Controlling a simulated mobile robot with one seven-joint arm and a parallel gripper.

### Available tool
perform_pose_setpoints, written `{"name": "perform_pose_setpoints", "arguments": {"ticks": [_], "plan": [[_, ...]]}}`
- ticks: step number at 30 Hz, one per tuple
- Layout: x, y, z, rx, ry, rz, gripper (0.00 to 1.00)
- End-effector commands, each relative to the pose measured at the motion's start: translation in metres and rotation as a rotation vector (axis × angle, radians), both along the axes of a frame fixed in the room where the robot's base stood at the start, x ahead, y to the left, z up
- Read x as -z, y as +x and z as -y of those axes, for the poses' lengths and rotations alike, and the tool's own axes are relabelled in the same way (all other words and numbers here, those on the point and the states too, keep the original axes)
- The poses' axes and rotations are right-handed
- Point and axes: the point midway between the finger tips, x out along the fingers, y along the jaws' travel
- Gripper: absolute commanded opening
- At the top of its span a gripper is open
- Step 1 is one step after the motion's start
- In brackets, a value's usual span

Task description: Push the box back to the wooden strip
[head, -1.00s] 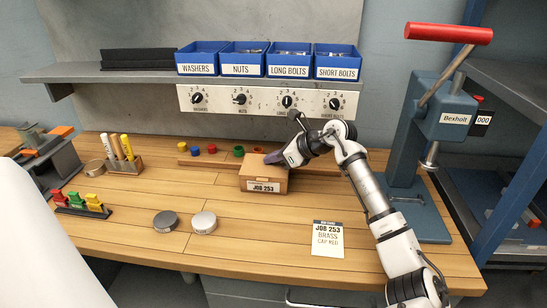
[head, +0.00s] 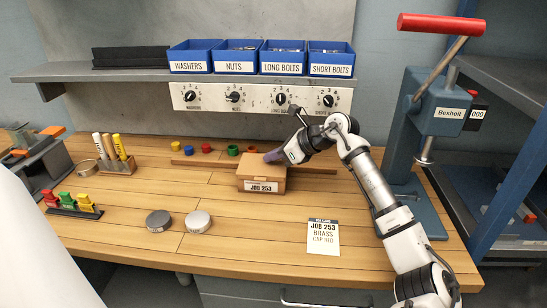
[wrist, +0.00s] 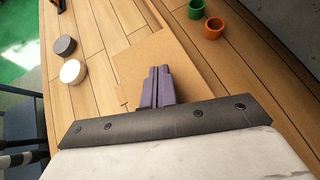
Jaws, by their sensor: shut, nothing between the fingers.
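The wooden strip (head: 214,160) runs along the back of the bench, behind the box. The box hides part of the strip, and I cannot tell whether they touch. My gripper (head: 270,156) is shut and empty, with purple fingers (wrist: 158,80) over the box's top near its back right. Contact between fingertips and box is unclear.
Several coloured cups, including a green one (head: 233,150), stand along the strip. Two round tins (head: 197,222) and a job card (head: 323,237) lie in front. The press (head: 440,110) stands right; the shelf with blue bins (head: 235,58) hangs above.

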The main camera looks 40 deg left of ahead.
Motion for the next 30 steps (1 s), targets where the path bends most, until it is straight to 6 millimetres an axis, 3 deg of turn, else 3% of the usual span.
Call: {"name": "perform_pose_setpoints", "arguments": {"ticks": [9, 15, 21, 30], "plan": [[0.002, 0.019, 0.071, 0.008, 0.004, 0.002, 0.0], [0.0, 0.026, 0.101, 0.006, 0.005, 0.001, 0.0], [-0.002, 0.028, 0.112, 0.004, 0.005, 0.002, 0.0], [-0.002, 0.027, 0.112, 0.003, 0.005, 0.001, 0.0]]}}
